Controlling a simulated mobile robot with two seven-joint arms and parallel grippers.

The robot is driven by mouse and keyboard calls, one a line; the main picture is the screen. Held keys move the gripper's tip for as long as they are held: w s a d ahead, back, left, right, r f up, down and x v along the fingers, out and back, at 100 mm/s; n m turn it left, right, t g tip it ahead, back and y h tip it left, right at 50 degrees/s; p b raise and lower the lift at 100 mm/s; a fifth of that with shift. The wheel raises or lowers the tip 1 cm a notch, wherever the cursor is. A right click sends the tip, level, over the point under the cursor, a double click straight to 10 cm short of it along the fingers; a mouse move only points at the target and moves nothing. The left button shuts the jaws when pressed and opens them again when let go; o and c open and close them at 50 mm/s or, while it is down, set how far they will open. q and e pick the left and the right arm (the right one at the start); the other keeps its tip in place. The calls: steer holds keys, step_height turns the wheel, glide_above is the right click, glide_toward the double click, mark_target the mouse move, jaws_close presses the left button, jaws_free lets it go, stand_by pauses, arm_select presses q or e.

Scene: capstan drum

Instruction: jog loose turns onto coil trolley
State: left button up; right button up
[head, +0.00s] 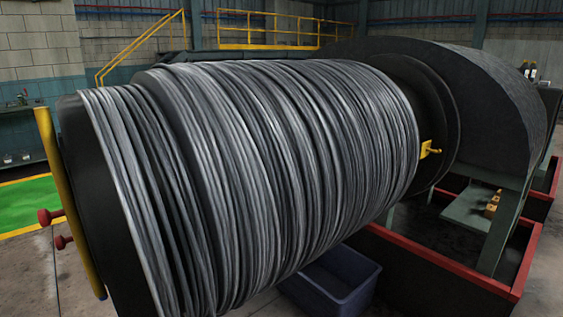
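A large horizontal drum fills the middle of the head view, wrapped in many side-by-side turns of grey wire (260,170). The turns at the left end look looser and uneven, with dark gaps between some of them. The drum's dark left end (100,215) shows bare beyond the wire. A yellow bar (66,200) with red knobs (50,216) stands at that end. I cannot make out a coil trolley for certain. Neither of my grippers is in view.
A dark curved housing (480,95) stands behind the drum's right end. A small yellow fitting (430,150) sticks out there. A blue-grey bin (335,280) stands on the floor below. A red-edged frame (440,265) borders the right. Yellow railings (265,28) run behind.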

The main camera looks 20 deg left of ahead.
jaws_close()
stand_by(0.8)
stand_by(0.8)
